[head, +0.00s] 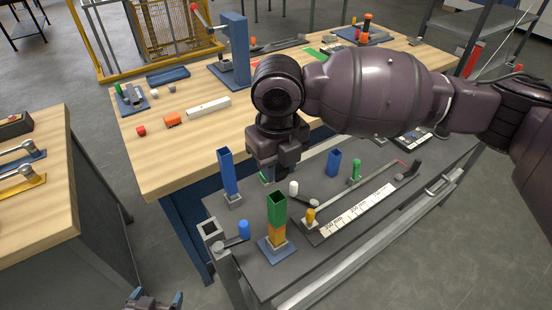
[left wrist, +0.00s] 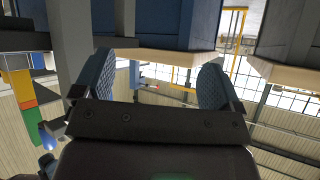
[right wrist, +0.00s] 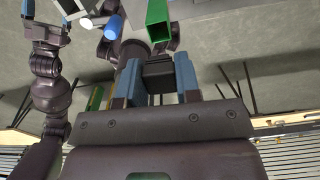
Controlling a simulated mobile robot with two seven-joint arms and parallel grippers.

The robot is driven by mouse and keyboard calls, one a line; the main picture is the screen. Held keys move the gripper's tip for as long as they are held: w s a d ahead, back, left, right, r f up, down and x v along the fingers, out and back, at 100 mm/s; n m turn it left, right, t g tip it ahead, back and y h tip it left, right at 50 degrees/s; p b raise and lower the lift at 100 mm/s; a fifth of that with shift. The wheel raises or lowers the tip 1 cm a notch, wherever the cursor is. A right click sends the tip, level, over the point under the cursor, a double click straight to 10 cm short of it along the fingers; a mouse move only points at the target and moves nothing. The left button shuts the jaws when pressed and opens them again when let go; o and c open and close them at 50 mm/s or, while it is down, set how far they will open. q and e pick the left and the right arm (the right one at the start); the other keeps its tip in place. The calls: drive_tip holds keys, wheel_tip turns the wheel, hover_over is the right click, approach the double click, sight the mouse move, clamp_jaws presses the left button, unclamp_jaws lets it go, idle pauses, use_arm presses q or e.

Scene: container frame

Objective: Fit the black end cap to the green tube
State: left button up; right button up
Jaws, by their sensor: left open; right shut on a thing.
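A green square tube (head: 277,205) stands upright above an orange section (head: 277,234) on a blue base at the front of the dark bench. Its open end faces up. My right gripper (right wrist: 158,82) is shut on a black block, which looks like the end cap (right wrist: 158,72). The green tube (right wrist: 158,22) shows just past it, apart from it. In the head view my right gripper (head: 268,168) hangs behind the tube, and the cap cannot be made out there. My left gripper (head: 155,301) is open and empty at the bottom edge; its fingers stand apart in the left wrist view (left wrist: 153,82).
Blue tubes (head: 227,172) (head: 333,162), a white peg (head: 293,187) and a green peg (head: 355,170) stand around. A clamp with a blue handle (head: 244,230) is left of the green tube. A ruler fixture (head: 350,210) lies to the right. A wooden table (head: 190,135) is behind.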

drive_tip(key=shift+a+n, duration=0.1)
drive_tip(key=shift+n, duration=0.2)
drive_tip(key=shift+f+b, duration=0.5)
drive_tip(key=shift+b, duration=0.15)
use_arm(q)
drive_tip(key=w+f+b, duration=0.1)
drive_tip(key=f+b, duration=0.1)
drive_tip(key=b, duration=0.1)
drive_tip(key=shift+w+d, duration=0.2)
drive_tip(key=shift+w, duration=0.15)
use_arm(e)
wheel_tip(320, 180, down, 4)
drive_tip(key=shift+f, duration=0.1)
use_arm(q)
drive_tip(key=shift+s+a+f, duration=0.1)
drive_tip(key=shift+s+f, duration=0.1)
drive_tip(key=shift+s, duration=0.1)
drive_tip(key=shift+r+p, duration=0.4)
drive_tip(key=shift+r, duration=0.1)
